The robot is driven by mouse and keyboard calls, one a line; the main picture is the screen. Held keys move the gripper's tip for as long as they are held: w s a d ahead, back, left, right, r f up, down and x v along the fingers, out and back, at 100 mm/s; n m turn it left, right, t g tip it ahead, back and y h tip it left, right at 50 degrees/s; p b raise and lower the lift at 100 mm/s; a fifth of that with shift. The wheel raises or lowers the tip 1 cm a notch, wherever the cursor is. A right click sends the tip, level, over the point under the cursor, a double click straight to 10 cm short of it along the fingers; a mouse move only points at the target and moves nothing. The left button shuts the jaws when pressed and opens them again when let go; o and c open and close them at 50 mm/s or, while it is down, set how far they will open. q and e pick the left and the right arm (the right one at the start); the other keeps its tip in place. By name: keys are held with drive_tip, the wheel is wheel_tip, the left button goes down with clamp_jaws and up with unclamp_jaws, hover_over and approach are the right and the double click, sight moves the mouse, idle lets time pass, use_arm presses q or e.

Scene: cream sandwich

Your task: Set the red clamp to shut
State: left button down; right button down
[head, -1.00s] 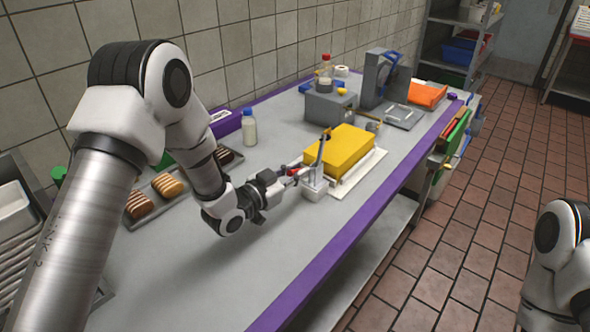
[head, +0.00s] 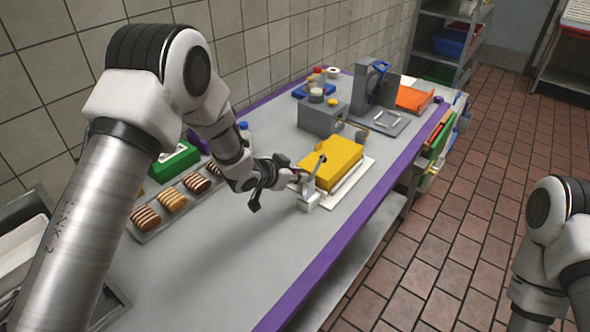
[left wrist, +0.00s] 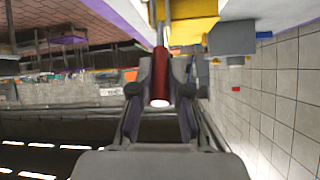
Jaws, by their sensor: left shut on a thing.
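The clamp (head: 307,203) has a light grey base and stands at the near left corner of the yellow block (head: 332,162). Its metal arm slants up to the right, and its dark tip shows in front of the block; I cannot tell whether it touches. My left gripper (head: 289,174) is just left of the clamp. In the left wrist view the gripper (left wrist: 160,95) is shut on the clamp's red handle (left wrist: 160,72), which lies between the fingers. In the head view the handle is mostly hidden by the gripper. My right gripper is out of view.
The block lies on a white board (head: 352,182). Behind it are a grey box (head: 322,117) and a grey stand (head: 371,90). A tray of striped pastries (head: 150,231) is at the left. The front of the counter (head: 250,265) is clear.

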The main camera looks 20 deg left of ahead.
use_arm(q)
drive_tip(key=shift+s+f, duration=0.1)
drive_tip(key=shift+f, duration=0.15)
drive_tip(key=c, duration=1.4)
unclamp_jaws()
drive_tip(key=shift+o, duration=1.3)
drive_tip(key=shift+w, duration=0.2)
drive_tip(key=shift+r, duration=0.1)
drive_tip(key=v, duration=1.2)
drive_tip(key=shift+w+d, duration=0.1)
drive_tip(key=shift+c, duration=0.3)
